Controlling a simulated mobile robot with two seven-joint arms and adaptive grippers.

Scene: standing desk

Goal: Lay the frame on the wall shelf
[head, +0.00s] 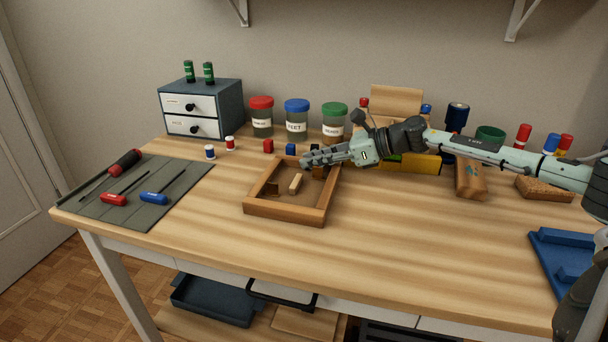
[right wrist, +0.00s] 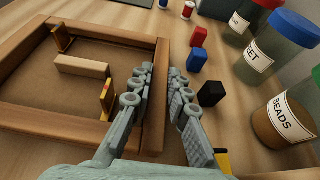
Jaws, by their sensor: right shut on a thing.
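The wooden frame (head: 283,212) lies flat on the desk, near its middle, with a small pale wood block (head: 296,184) inside it. My right gripper (head: 310,160) reaches in from the right to the frame's far side. In the right wrist view its fingers (right wrist: 160,75) straddle one side wall of the frame (right wrist: 50,122), shut on it. Part of that wall is hidden between the fingers. The wall shelf shows only by its brackets (head: 518,20) at the top edge of the head view. My left gripper is not in view.
Behind the frame stand small red (head: 268,146) and blue blocks and lidded jars (head: 297,122). A tool mat (head: 140,190) lies at left, a drawer box (head: 203,108) behind it. A blue tray (head: 562,262) is at right. The desk's front middle is clear.

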